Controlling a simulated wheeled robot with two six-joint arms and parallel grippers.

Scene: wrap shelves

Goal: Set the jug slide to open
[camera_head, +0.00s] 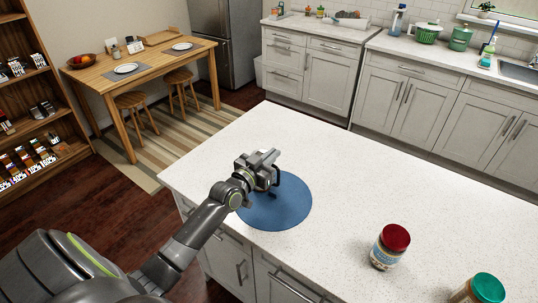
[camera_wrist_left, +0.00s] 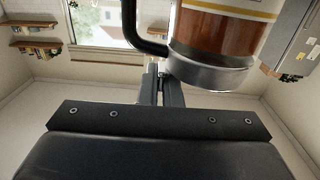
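The jug (camera_wrist_left: 215,38) shows large in the left wrist view, with amber-brown contents, a silver metal band and a black curved handle (camera_wrist_left: 135,42). My left gripper (camera_wrist_left: 160,75) has its two fingers close together beside the metal band, near the handle's end. I cannot tell whether they touch the jug, and the slide cannot be made out. In the head view my left gripper (camera_head: 270,160) is above the far edge of the round blue mat (camera_head: 275,212). It hides most of the jug there; a dark handle (camera_head: 291,185) shows. My right gripper is out of view.
A jar with a red lid (camera_head: 390,247) and one with a green lid (camera_head: 487,289) stand at the right front of the white speckled counter (camera_head: 345,165). The counter behind the mat and to its right is clear. A wooden table (camera_head: 150,62) stands at the back left.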

